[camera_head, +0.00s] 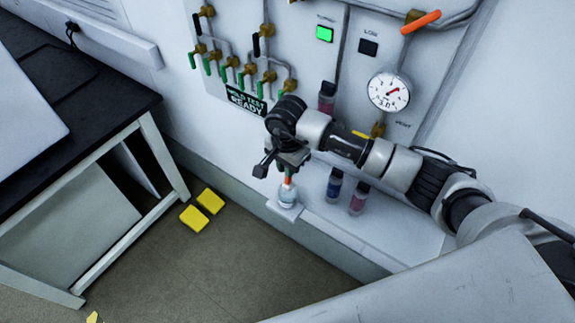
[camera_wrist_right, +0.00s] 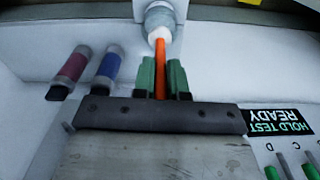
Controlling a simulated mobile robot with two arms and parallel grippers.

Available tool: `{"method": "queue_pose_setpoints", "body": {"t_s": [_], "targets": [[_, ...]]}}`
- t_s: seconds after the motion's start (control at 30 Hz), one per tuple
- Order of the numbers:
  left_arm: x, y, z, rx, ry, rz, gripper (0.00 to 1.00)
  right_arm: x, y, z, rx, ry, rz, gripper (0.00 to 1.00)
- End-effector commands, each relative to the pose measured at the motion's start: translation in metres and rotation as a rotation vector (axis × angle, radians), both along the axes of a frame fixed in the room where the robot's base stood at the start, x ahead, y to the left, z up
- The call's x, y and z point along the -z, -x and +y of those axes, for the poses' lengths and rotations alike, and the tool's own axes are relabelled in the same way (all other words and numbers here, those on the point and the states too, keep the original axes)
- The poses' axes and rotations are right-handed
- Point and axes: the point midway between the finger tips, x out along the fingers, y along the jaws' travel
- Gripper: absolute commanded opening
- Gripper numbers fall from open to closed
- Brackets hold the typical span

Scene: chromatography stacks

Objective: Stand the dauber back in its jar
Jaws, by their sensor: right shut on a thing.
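The dauber has an orange handle (camera_head: 287,180) and a pale lower end. My right gripper (camera_head: 288,170) is shut on the handle, with the dauber pointing down over the small pale jar (camera_head: 287,196) on the ledge. In the right wrist view the green fingers (camera_wrist_right: 161,78) grip the orange handle (camera_wrist_right: 161,56) from both sides. The dauber's white end (camera_wrist_right: 158,34) meets the mouth of the jar (camera_wrist_right: 160,14). I cannot tell how far it reaches inside. My left gripper is not in view.
A blue vial (camera_head: 334,184) and a pink vial (camera_head: 358,199) stand on the ledge (camera_head: 400,227) right of the jar. The wall panel behind carries valves, a gauge (camera_head: 389,91) and a "HOLD TEST READY" sign (camera_head: 246,100). A dark-topped bench (camera_head: 110,95) stands left.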

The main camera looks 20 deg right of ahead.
Motion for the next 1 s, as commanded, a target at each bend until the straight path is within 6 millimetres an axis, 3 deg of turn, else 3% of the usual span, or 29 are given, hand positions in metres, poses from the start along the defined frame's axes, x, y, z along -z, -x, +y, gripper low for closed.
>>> {"method": "queue_pose_setpoints", "body": {"t_s": [1.0], "targets": [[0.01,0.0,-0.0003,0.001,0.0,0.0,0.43,0.002,0.0003,0.0006,0.001,-0.001,-0.001,0.0]]}}
